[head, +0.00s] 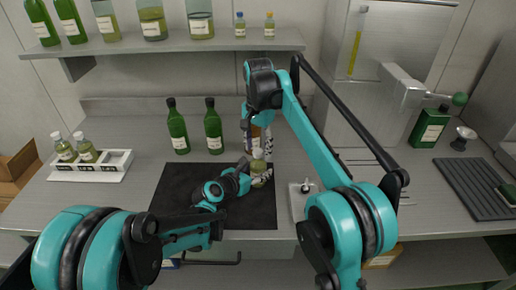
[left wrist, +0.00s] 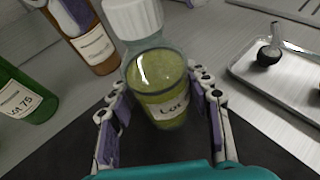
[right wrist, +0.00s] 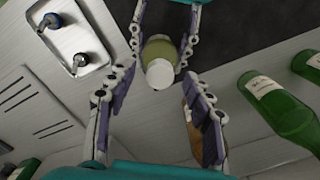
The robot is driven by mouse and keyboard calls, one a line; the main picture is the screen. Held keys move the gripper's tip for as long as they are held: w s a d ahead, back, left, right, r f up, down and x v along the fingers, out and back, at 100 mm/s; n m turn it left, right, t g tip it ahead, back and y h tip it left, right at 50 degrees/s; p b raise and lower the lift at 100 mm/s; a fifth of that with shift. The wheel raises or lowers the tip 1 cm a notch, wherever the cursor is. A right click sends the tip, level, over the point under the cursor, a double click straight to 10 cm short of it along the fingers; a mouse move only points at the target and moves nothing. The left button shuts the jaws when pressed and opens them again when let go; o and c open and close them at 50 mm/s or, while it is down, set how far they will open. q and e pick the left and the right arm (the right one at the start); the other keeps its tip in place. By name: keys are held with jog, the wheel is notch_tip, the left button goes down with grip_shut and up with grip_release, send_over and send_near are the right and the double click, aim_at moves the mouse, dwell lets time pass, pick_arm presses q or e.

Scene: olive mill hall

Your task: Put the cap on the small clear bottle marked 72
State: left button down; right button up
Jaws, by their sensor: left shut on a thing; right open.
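The small clear bottle (left wrist: 158,85) holds yellow-green oil and has a label starting "Lot"; I cannot read a 72. It also shows in the head view (head: 258,172), above the dark mat. My left gripper (left wrist: 160,110) is shut on its body and holds it upright. A white cap (left wrist: 133,17) sits on the bottle's mouth; it also shows in the right wrist view (right wrist: 160,73). I cannot tell how tightly it sits. My right gripper (right wrist: 157,82) points down from above, open, its fingertips either side of the cap and apart from it.
A brown bottle (left wrist: 97,48) stands close behind. Two green bottles (head: 177,132) (head: 213,131) stand behind the dark mat (head: 177,205). A metal tray (head: 298,207) with small stoppers lies to the right. A white rack (head: 112,170) with two small bottles stands at left.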

notch_tip(320, 180, up, 7)
dwell(0.3)
pick_arm(q)
jog(key=c, duration=0.6)
grip_release()
jog(key=v, duration=1.2)
jog(key=shift+f, duration=0.1)
